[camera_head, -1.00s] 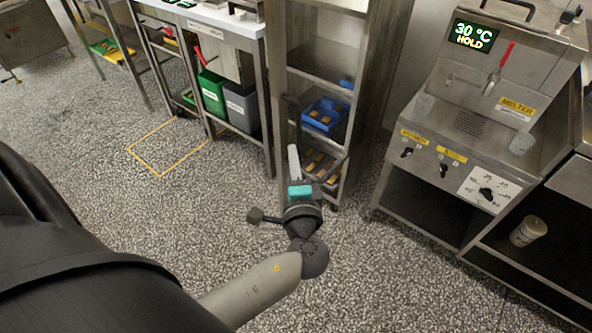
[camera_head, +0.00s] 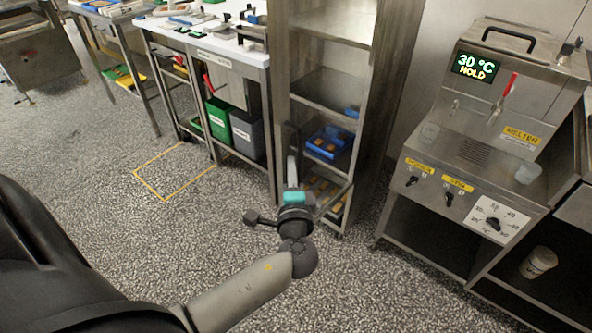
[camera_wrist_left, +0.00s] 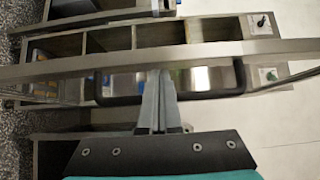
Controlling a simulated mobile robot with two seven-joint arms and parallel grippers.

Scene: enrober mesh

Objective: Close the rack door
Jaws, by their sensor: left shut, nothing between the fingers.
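The rack (camera_head: 334,55) is a tall steel cabinet at the middle of the head view, with its shelves exposed. Its door (camera_head: 279,90) stands open and shows nearly edge-on as a narrow steel strip along the left side. A black bar handle (camera_head: 290,137) is on the door. In the left wrist view the door edge (camera_wrist_left: 230,50) runs across the picture, with the handle (camera_wrist_left: 215,94) just below it. My left gripper (camera_head: 292,162) is shut and empty, its fingertips at the handle. They overlap the handle's middle in the wrist view (camera_wrist_left: 158,80); contact is unclear. My right gripper is out of view.
Blue trays (camera_head: 330,143) sit on the rack's lower shelves. A steel melter (camera_head: 480,130) stands to the right. A white-topped table (camera_head: 215,45) with green and grey bins (camera_head: 247,132) is on the left. The speckled floor before the rack is clear.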

